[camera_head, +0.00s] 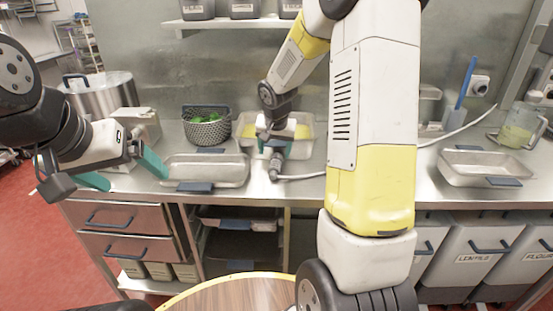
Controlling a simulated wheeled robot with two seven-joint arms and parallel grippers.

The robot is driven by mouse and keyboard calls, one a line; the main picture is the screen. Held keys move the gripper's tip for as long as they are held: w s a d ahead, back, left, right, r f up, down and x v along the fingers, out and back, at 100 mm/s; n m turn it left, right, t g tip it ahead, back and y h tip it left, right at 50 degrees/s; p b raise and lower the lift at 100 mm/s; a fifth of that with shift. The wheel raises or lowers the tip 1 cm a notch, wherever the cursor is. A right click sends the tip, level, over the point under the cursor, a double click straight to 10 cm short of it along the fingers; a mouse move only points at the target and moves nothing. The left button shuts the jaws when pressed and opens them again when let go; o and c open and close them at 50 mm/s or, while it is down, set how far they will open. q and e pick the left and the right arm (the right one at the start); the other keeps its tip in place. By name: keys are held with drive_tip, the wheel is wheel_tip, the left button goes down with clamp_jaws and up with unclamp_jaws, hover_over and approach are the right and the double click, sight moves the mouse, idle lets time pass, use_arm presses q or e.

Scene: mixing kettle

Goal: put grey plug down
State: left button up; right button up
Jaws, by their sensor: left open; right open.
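The grey plug (274,168) lies on the steel counter (310,180), in front of a tray, with a pale cable running off to the right. My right gripper (274,150), reached down from above by the yellow and white arm, is open at the plug's rear end. Its teal fingers are close to the plug; I cannot tell whether they touch it. My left gripper (125,172) is open and empty at the left, over the counter's front edge, with its teal fingers spread wide.
Steel trays (205,170) stand near my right gripper, with another tray (485,168) at the right. A colander (207,130) with greens and a large pot (103,95) stand at the back left. A wall socket (479,86) and a clear jug (520,127) are at the right.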

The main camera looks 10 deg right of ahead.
sight(275, 164)
drive_tip(key=shift+d+x, duration=0.2)
drive_tip(key=shift+x, duration=0.9)
drive_tip(key=x, duration=0.7)
drive_tip(key=shift+f, duration=0.15)
clamp_jaws()
